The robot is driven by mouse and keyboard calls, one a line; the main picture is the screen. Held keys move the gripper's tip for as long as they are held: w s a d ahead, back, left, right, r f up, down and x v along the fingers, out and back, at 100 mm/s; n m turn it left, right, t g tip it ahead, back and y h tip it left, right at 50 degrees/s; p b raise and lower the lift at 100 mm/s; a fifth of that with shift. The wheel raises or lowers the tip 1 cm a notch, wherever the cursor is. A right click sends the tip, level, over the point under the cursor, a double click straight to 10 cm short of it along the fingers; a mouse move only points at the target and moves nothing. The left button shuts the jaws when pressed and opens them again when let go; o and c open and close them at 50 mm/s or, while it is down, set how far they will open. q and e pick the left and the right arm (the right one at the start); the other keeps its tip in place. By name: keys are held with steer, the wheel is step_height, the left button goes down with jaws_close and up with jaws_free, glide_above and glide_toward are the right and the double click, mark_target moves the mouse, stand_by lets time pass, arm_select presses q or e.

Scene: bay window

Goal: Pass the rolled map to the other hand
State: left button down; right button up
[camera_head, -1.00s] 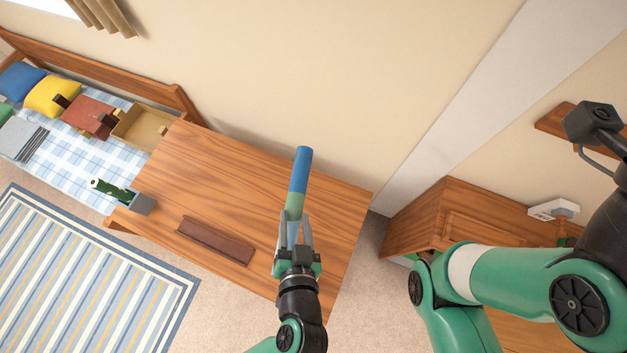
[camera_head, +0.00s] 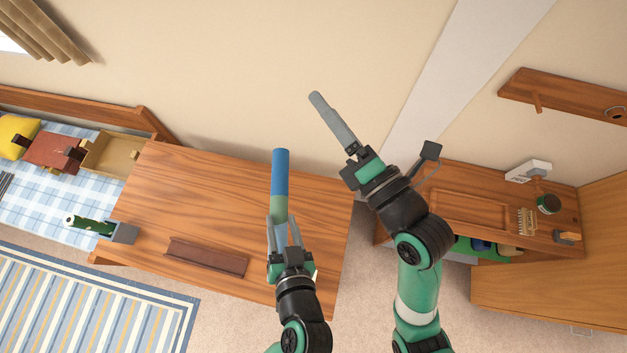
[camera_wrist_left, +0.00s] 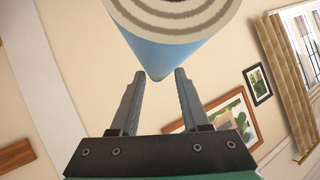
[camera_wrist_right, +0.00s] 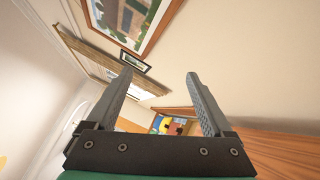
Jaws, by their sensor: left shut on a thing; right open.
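The rolled map (camera_head: 280,175) is a blue and green tube. My left gripper (camera_head: 279,220) is shut on its lower part and holds it over the table (camera_head: 190,205); the map points toward the wall. In the left wrist view the map's spiral paper end (camera_wrist_left: 185,12) is close to the camera, above the fingers (camera_wrist_left: 156,85). My right gripper (camera_head: 325,108) is to the right of the map and farther toward the wall, apart from it. In the right wrist view its fingers (camera_wrist_right: 160,82) are spread with nothing between them.
A dark brown tray (camera_head: 206,257) lies on the table near its front edge. A grey holder with a green patterned roll (camera_head: 92,226) stands at the table's left end. A wooden desk (camera_head: 470,208) with a brush and jar is at right, under a wall shelf (camera_head: 570,105).

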steer(key=s+a+f+g, duration=0.2)
steer(key=s+f+g, duration=0.15)
steer(key=f, duration=0.75)
steer(key=g, duration=0.1)
glide_toward(287, 179)
steer(key=x, duration=1.2)
steer(key=shift+w+a+f, duration=0.1)
steer(key=shift+w, duration=0.05)
jaws_close()
arm_select(q)
steer(key=shift+c, duration=1.5)
jaws_free()
